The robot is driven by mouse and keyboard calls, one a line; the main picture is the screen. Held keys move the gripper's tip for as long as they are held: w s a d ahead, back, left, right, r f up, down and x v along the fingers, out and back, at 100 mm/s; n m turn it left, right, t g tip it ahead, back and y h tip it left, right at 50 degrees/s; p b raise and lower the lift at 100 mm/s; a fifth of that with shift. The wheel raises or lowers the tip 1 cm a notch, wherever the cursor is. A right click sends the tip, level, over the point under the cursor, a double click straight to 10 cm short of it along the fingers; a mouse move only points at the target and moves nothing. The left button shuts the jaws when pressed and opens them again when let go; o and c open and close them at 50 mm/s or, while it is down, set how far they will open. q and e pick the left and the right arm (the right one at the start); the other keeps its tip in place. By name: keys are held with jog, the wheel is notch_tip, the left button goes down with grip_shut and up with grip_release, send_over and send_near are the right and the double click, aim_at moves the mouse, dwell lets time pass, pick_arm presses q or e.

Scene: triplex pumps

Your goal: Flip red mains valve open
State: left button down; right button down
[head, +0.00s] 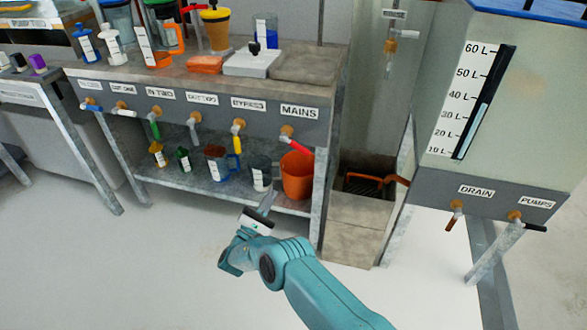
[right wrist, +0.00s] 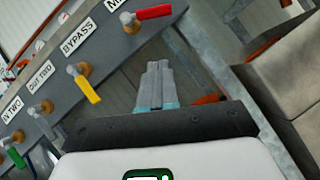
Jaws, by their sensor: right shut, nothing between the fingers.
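The red mains valve handle (head: 301,144) sits on a brass fitting under the MAINS label (head: 299,112) on the bench front. It points right and slightly down along the panel, while the yellow BYPASS handle (head: 237,144) hangs down. My left gripper is not in view.
An orange bucket (head: 297,178) stands on the lower shelf below the mains valve, with several mugs (head: 219,165) to its left. A metal bench leg (head: 320,190) stands right of the bucket. A tank with DRAIN and PUMPS valves (head: 515,215) is at right. The floor at left is clear.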

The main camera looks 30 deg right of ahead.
aim_at(299, 148)
jog(key=s+r+b+x, duration=0.1)
jog(key=b+x, duration=0.1)
jog(key=x, duration=1)
jog(key=shift+s+r, duration=0.4)
jog(key=shift+a, duration=0.1)
jog(key=shift+b, duration=0.3)
